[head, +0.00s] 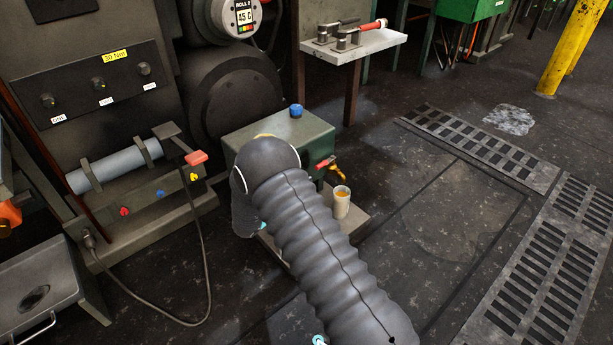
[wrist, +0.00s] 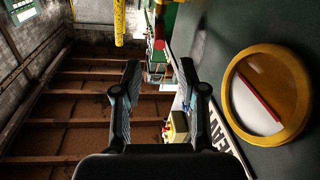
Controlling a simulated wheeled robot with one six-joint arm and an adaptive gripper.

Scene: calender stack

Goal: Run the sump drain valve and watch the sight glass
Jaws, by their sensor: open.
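A green sump box (head: 300,135) with a blue cap (head: 296,110) stands low in the head view, partly hidden by my arm. At its right side is a drain valve with a red handle (head: 326,162) and a brass spout (head: 340,176). A pale cup (head: 341,203) with orange contents stands near the spout. In the wrist view, a round sight glass (wrist: 262,92) with a yellow rim, pale face and red line sits on a dark green surface to the right. My gripper (wrist: 160,72) is open, its fingers apart and left of the glass. The head view hides the gripper.
A machine panel (head: 100,82) and a grey roller (head: 115,165) are at left, with a cable on the floor. Floor gratings (head: 480,147) lie right; the floor between is clear.

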